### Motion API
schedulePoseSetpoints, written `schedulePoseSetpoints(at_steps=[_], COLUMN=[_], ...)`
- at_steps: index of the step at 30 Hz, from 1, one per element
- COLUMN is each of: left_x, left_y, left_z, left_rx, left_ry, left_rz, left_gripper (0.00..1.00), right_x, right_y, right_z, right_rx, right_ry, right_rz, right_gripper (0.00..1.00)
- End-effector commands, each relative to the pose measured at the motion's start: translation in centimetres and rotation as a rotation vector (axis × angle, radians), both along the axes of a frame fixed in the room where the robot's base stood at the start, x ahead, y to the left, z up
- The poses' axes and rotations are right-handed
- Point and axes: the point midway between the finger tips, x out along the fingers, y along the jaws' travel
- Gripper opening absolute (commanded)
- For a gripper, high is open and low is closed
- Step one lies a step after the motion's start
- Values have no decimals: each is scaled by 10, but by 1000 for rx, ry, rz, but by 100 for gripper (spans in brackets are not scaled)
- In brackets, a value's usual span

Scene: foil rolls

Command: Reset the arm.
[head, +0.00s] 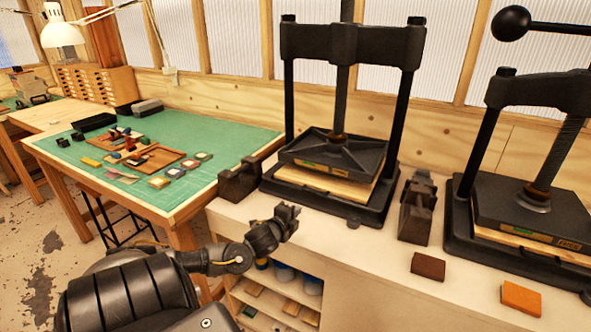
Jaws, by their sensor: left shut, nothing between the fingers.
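My left arm (140,285) comes in from the lower left and bends at the elbow. My left gripper (291,212) is shut and empty. In the picture it is in front of the pale bench's front edge, below the dark block at the bench's left end. I cannot tell its exact height against the benchtop. My right arm and right gripper are not in view.
A pale bench (345,250) holds two black screw presses (340,196) (515,195), dark blocks (416,212) (240,180), a brown block (428,266) and an orange block (521,298). Shelves lie below. A green-topped table (215,140) with small items stands left.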

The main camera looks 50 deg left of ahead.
Motion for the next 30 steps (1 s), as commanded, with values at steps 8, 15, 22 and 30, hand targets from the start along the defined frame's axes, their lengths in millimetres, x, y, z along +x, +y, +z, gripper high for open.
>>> schedulePoseSetpoints(at_steps=[8,15,22,30], left_x=[0,-9,-78,-174], left_y=[-1,-18,-121,-234], left_z=[1,-20,-107,-145], left_rx=[0,-77,-498,-899], left_ry=[-1,32,226,445], left_rz=[-1,14,135,347], left_gripper=[0,0,0,0], right_x=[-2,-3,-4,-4], right_y=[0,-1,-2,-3], right_z=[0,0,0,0], right_rx=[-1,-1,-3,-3], right_ry=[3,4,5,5], right_rz=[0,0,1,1], right_gripper=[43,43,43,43])
